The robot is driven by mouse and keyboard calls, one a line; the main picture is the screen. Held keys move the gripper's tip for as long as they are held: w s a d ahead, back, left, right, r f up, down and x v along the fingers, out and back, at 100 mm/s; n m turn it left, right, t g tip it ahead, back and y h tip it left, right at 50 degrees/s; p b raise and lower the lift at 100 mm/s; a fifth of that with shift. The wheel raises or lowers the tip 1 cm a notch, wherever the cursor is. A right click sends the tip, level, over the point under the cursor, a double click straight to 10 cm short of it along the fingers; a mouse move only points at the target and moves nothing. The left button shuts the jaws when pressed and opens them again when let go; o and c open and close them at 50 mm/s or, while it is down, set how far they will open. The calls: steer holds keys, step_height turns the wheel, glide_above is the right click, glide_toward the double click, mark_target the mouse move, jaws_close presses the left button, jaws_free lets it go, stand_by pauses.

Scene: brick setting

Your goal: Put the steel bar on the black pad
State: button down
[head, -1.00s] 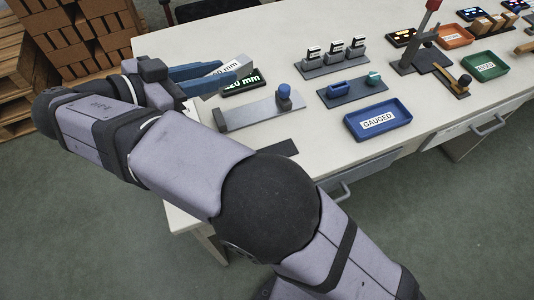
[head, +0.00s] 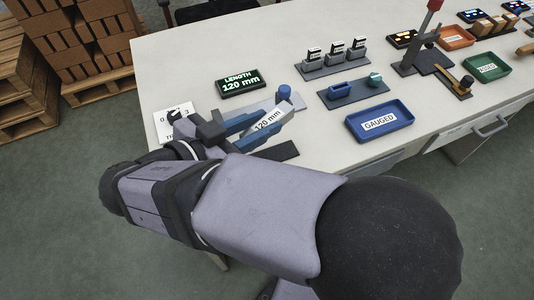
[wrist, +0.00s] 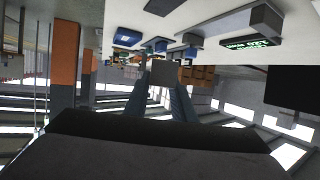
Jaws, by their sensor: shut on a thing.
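The steel bar (head: 268,120) is a pale grey bar with a "120 mm" label. My gripper (head: 276,119), with long blue fingers, is shut on it in the head view. The bar appears to be above the table, over or close to the grey plate with the blue knob. In the wrist view, the bar's grey end (wrist: 164,70) shows between the blue fingertips (wrist: 163,84). The black pad (head: 277,151) is a flat dark strip near the table's front edge, just in front of the gripper in the picture. My arm and fingers may hide part of it.
The grey plate with a blue knob (head: 284,92) is partly behind the fingers. A display (head: 240,86) reads "LENGTH 120 mm". A white card with a black knob (head: 173,117) lies left.

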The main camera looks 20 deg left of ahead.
mark_target(262, 155)
steer(key=shift+f+b, duration=0.4)
steer(key=shift+f, duration=4.5)
steer(key=shift+f, duration=0.2)
steer(key=c, duration=1.5)
jaws_free()
steer(key=shift+r, duration=0.1)
steer(key=shift+r, duration=0.15)
steer(key=shift+s+a, duration=0.15)
steer(key=shift+s, duration=0.2)
steer(key=v, duration=1.1)
steer(key=shift+s, duration=0.15)
